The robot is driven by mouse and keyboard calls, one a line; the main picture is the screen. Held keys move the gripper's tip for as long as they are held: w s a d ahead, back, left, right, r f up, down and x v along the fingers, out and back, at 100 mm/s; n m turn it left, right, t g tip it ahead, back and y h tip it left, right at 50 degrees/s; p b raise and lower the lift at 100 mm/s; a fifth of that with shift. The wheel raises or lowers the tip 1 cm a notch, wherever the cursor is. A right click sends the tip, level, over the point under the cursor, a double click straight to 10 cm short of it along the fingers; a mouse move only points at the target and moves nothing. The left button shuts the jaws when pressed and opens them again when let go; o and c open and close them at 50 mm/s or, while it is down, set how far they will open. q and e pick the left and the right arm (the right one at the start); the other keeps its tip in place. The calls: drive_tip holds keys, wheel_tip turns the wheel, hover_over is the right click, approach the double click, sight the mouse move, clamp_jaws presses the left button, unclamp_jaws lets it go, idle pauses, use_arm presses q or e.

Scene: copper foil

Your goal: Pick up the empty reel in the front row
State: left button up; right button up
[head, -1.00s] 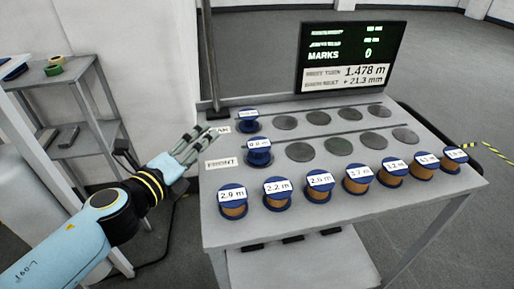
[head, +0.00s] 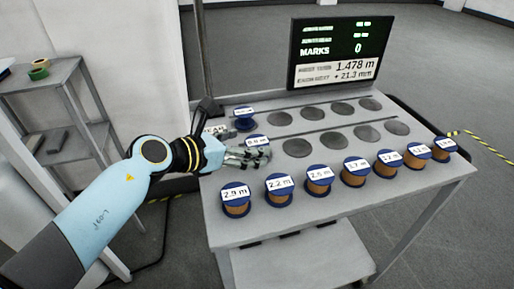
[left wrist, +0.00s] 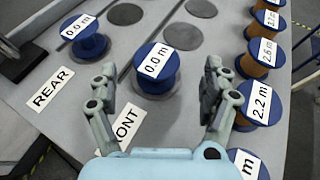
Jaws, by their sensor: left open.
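The front-row empty reel is blue with a white 0.0 m label. In the head view the reel (head: 256,139) shows only its top, the rest hidden behind my left gripper (head: 260,154). In the left wrist view the reel (left wrist: 157,84) stands upright just beyond and between the open fingers (left wrist: 162,75), and I see no contact. The FRONT sign (left wrist: 126,124) is partly covered by a finger. The other 0.0 m reel (head: 244,122) stands behind, by the REAR sign (left wrist: 50,90).
Several copper-filled reels line the table's near edge, starting with the 2.9 m reel (head: 236,208). Flat grey discs (head: 297,147) lie in two rows to the right. A display (head: 340,52) stands at the back. A dark post stands at the left rear.

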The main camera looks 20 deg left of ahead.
sight(257, 141)
use_arm(q)
drive_tip(key=x, duration=0.5)
drive_tip(key=shift+w+a, duration=0.1)
drive_tip(key=shift+a, duration=0.1)
drive_tip(key=shift+r, duration=0.1)
drive_tip(key=c, duration=1.3)
